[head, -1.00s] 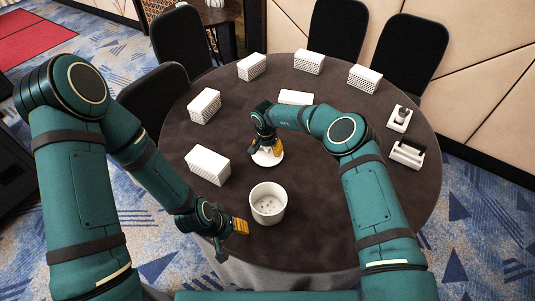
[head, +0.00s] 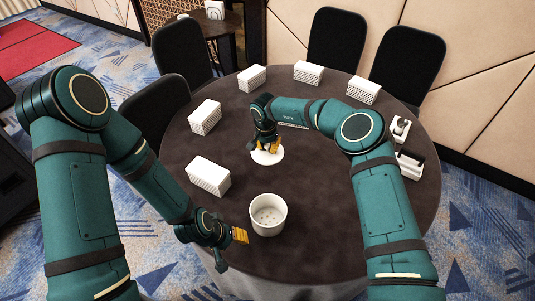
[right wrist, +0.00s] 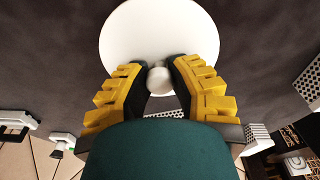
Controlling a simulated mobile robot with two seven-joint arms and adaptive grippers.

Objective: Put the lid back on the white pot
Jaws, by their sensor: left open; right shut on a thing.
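The white pot (head: 268,229) stands upright and uncovered on the dark round table, with small spots on its inner bottom. The round white lid (head: 267,156) is farther back, beyond the pot and apart from it. My right gripper (head: 268,146) is shut on the lid's knob. In the right wrist view the yellow-padded fingers (right wrist: 158,70) close on the white knob (right wrist: 158,79), with the lid (right wrist: 157,28) spread out flat beyond them. I cannot tell if the lid still touches the table. My left gripper (head: 240,235) is open and empty, just left of the pot.
Several white perforated boxes, such as the near left one (head: 209,177), stand around the table (head: 330,215). A white holder with a dark item (head: 409,163) is at the right edge. Black chairs (head: 407,62) stand behind. The table between lid and pot is clear.

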